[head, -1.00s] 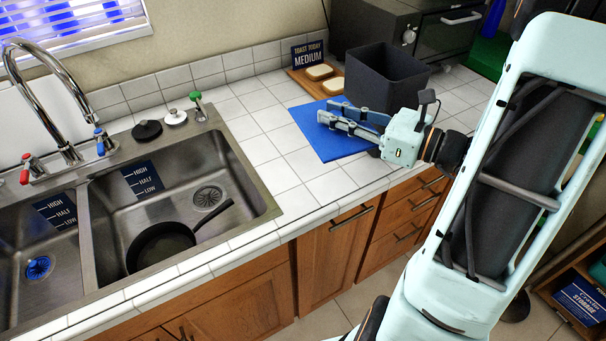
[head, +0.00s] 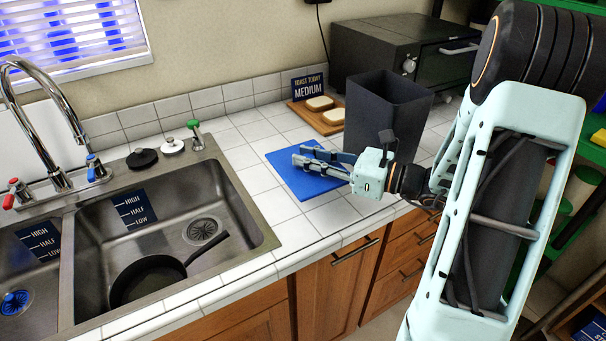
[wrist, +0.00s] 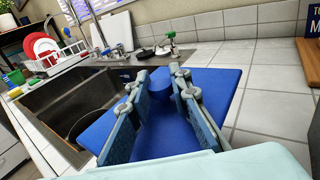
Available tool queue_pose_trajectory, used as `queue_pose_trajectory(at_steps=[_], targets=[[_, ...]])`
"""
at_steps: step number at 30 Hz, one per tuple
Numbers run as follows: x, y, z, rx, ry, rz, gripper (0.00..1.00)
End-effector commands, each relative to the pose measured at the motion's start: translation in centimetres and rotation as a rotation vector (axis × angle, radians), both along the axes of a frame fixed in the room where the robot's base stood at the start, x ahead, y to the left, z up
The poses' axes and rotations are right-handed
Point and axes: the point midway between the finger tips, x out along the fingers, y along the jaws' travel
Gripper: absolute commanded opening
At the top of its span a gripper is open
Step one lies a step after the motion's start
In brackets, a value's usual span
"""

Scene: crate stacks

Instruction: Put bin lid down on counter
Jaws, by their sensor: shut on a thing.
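The blue bin lid (head: 290,181) is a flat square with a blue knob (wrist: 161,86) on top. It lies level over the white tiled counter, right of the sink; whether it touches the tiles I cannot tell. My gripper (head: 300,157) reaches over it from the right, shut on the knob. The wrist view shows the lid (wrist: 215,82) spread out under and beyond both fingers. The dark open bin (head: 388,118) stands just behind and right of my gripper, uncovered.
The sink (head: 160,220) with a black pan (head: 150,278) lies to the left. Toast on a wooden board (head: 322,118) and a dark toaster oven (head: 380,48) are at the back. Bare counter tiles (head: 255,180) lie between sink and lid.

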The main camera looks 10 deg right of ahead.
Motion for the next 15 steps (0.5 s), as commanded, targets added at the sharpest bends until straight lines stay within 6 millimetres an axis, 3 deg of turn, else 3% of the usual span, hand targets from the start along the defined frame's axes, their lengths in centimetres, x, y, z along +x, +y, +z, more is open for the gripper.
queue_pose_trajectory(at_steps=[8, 15], targets=[[1.3, 0.8, -1.8, 0.002, -0.001, 0.002, 0.00], [1.8, 0.9, -5.0, 0.001, 0.000, 0.000, 0.00]])
